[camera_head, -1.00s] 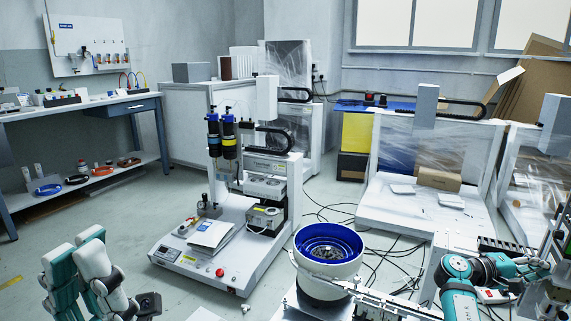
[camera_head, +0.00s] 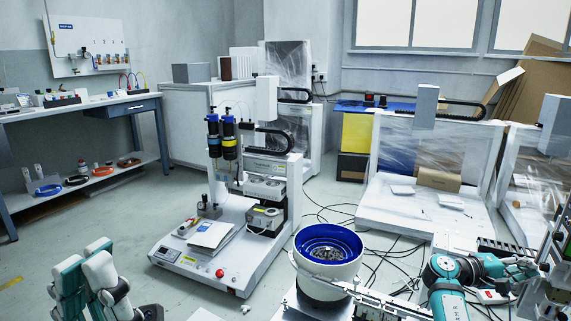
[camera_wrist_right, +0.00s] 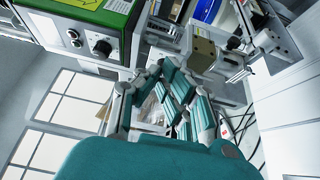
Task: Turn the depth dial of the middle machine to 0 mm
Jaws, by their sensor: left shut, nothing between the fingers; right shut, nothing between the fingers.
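In the right wrist view, a machine with a green-framed white panel (camera_wrist_right: 77,17) shows at the upper left. A round black dial (camera_wrist_right: 103,47) with a pale ring sits on its dark face, and a smaller knob (camera_wrist_right: 73,37) is beside it. I cannot read a scale, or tell whether this is the middle machine. My right gripper (camera_wrist_right: 164,70) is shut and empty, to the right of the dial in this view and apart from it. My left gripper (camera_head: 84,252) is shut and empty at the lower left of the head view, far from the machines at the right.
A white gantry screwdriver machine (camera_head: 205,262) stands on the floor left of centre. A blue-lined bowl feeder (camera_head: 328,284) stands in front, near my right arm. A film-wrapped gantry machine (camera_head: 400,215) is behind. Cables cross the floor. The floor at the left is clear.

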